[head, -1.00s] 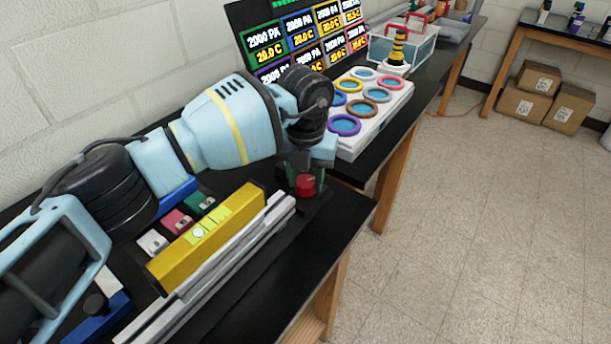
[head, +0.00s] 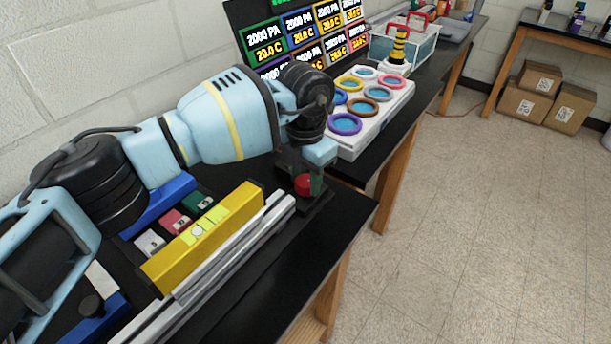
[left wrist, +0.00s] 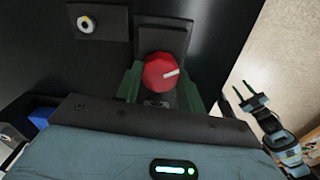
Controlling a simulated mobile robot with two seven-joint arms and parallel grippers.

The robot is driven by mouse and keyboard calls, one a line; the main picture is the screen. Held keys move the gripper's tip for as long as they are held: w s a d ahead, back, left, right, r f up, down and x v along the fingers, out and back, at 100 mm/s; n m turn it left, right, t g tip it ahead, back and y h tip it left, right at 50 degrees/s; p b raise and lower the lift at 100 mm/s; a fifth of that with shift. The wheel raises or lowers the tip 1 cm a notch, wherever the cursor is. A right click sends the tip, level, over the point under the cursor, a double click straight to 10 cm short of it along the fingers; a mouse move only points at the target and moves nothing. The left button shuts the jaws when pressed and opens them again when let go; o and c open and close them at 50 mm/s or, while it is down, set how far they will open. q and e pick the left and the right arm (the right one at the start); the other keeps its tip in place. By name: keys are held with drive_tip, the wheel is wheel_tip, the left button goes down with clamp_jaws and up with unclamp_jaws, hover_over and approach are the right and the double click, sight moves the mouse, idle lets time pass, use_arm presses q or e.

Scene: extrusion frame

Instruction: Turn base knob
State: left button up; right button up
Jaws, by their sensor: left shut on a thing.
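The red knob (left wrist: 163,71) sits on a black base plate (left wrist: 215,40) and has a white pointer mark aimed right and slightly up in the left wrist view. It also shows in the head view (head: 303,184), below my left wrist at the end of the black bench. My left gripper (left wrist: 160,82) points down at it, with a dark green finger on each side, shut on the knob. In the head view the gripper (head: 304,176) partly hides it. My right gripper (left wrist: 243,88) shows at the right of the left wrist view, empty, its two thin fingers apart.
A yellow spirit level (head: 205,235) and grey extrusion bars (head: 225,265) lie left of the knob. White, pink and green blocks lie behind the level. A white panel with coloured rings (head: 350,150) stands beyond.

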use_arm(q)
drive_tip(key=m+b, duration=0.1)
drive_tip(key=m, duration=0.3)
drive_tip(key=shift+m, duration=0.3)
drive_tip(key=m, duration=0.3)
drive_tip(key=shift+m+b, duration=0.3)
drive_tip(key=shift+b, duration=0.1)
drive_tip(key=m+b, duration=0.1)
drive_tip(key=m, duration=0.3)
drive_tip(key=shift+w+m, duration=0.1)
drive_tip(key=shift+m, duration=0.2)
drive_tip(key=m+b, duration=0.1)
drive_tip(key=m, duration=0.4)
drive_tip(key=shift+b, duration=0.3)
drive_tip(key=m+b, duration=0.1)
drive_tip(key=m, duration=0.5)
drive_tip(key=shift+r, duration=0.1)
use_arm(e)
wheel_tip(320, 180, down, 6)
drive_tip(key=s+g, duration=0.1)
drive_tip(key=s, duration=0.1)
drive_tip(key=shift+s+a, duration=0.2)
use_arm(q)
drive_tip(key=o, duration=1)
